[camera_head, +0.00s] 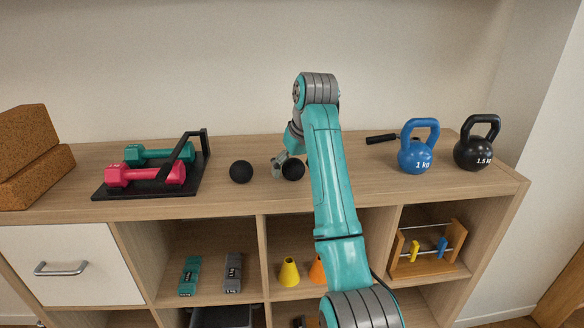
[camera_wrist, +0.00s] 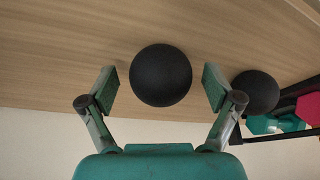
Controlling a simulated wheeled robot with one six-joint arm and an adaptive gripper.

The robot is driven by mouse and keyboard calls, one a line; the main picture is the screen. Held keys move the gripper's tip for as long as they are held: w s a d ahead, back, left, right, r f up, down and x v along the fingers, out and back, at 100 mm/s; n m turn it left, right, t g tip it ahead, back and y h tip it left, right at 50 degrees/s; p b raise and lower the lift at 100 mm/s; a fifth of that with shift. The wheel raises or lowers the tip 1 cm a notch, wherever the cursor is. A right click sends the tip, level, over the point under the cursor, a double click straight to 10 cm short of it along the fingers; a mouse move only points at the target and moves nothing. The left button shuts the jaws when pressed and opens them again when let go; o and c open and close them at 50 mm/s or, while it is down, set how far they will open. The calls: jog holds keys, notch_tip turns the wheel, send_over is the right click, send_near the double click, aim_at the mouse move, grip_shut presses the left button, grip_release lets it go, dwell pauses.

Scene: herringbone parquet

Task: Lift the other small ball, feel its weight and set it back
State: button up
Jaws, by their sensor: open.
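Two small black balls rest on the wooden shelf top. The left ball (camera_head: 241,172) stands clear in the head view; the right ball (camera_head: 293,169) is beside my gripper (camera_head: 279,164). In the wrist view one ball (camera_wrist: 161,75) sits between my open fingers (camera_wrist: 160,88), with a gap on either side. The other ball (camera_wrist: 255,92) shows just outside the right finger. My gripper is empty, and part of it is hidden behind my arm in the head view.
A dumbbell rack (camera_head: 150,190) with a green and a red dumbbell stands left of the balls. Blue (camera_head: 416,157) and black (camera_head: 474,153) kettlebells stand at the right. Cork blocks (camera_head: 28,140) are at the far left. A black-handled object (camera_head: 381,138) lies behind my arm.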

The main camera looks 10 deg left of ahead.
aim_at(293, 159)
jog(key=c, duration=1.6)
jog(key=shift+r, duration=5.05)
